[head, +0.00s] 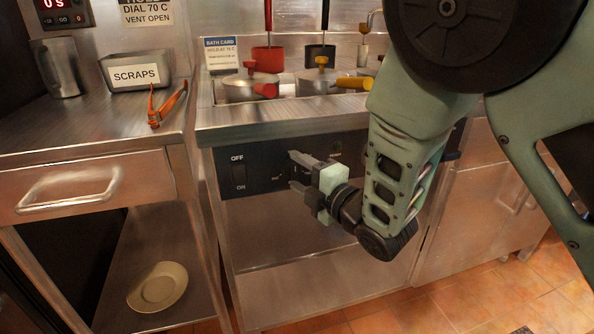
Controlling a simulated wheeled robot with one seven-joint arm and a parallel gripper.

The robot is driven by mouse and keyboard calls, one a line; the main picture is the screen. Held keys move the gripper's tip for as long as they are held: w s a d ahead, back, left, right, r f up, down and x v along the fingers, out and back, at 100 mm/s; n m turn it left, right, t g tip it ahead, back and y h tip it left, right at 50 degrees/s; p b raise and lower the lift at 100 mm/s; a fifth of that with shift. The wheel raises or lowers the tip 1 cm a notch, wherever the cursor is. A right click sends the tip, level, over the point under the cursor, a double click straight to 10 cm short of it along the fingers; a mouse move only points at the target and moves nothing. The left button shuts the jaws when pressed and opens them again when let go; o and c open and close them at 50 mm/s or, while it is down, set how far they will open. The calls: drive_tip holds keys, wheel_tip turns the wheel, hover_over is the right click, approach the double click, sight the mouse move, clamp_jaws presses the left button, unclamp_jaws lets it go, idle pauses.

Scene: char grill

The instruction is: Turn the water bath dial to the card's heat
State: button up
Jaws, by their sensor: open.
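The water bath (290,118) is a steel unit with lidded pots set in its top. Its black front panel (261,174) has an OFF/ON switch (238,176) at the left. My gripper (292,171) is open in front of the panel, right of the switch, its fingers pointing left toward the panel. The dial is not clearly seen; small markings show beside the fingertips, and the gripper covers that part. Whether the fingers touch anything I cannot tell. The bath card (220,54) stands at the back left of the bath; its heading reads BATH CARD, its smaller lines are hard to read.
A wall sign (146,10) reads DIAL 70 C, VENT OPEN. The left counter holds a SCRAPS bin (135,74), orange tongs (166,104) and a metal cup (58,68). A drawer handle (68,190) sticks out at left. A plate (157,287) lies on the lower shelf.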

drive_tip(key=c, duration=1)
drive_tip(key=shift+f+b, duration=0.1)
drive_tip(key=shift+b, duration=0.2)
